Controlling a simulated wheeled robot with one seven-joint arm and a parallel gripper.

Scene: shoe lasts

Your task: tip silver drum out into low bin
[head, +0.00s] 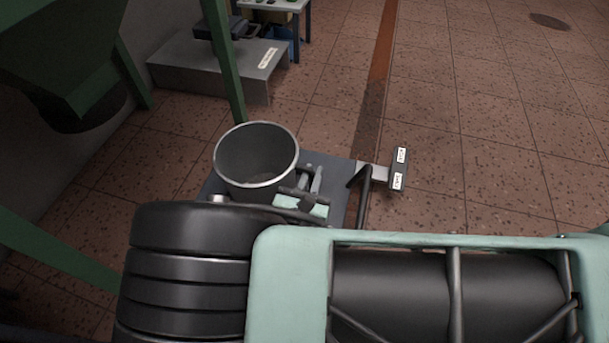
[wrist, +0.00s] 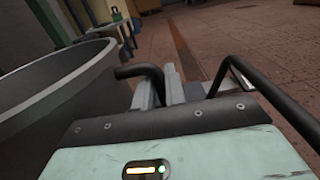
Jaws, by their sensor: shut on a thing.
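The silver drum (head: 257,180) stands upright with its open top up on a dark flat platform (head: 335,170). Its inside is in shadow, with a dull grey-brown patch low down. In the wrist view the drum (wrist: 50,100) fills the left side, rim tilted in the picture. My gripper (head: 312,183) is at the drum's right side. In the wrist view its fingers (wrist: 160,88) are closed around a dark bent bar (wrist: 140,72), which looks like a handle on the drum. No low bin can be made out for certain.
A low grey block (head: 255,75) with a label lies behind, near a table. A green hopper frame (head: 225,60) stands at left. The tiled floor at right (head: 480,130) is clear.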

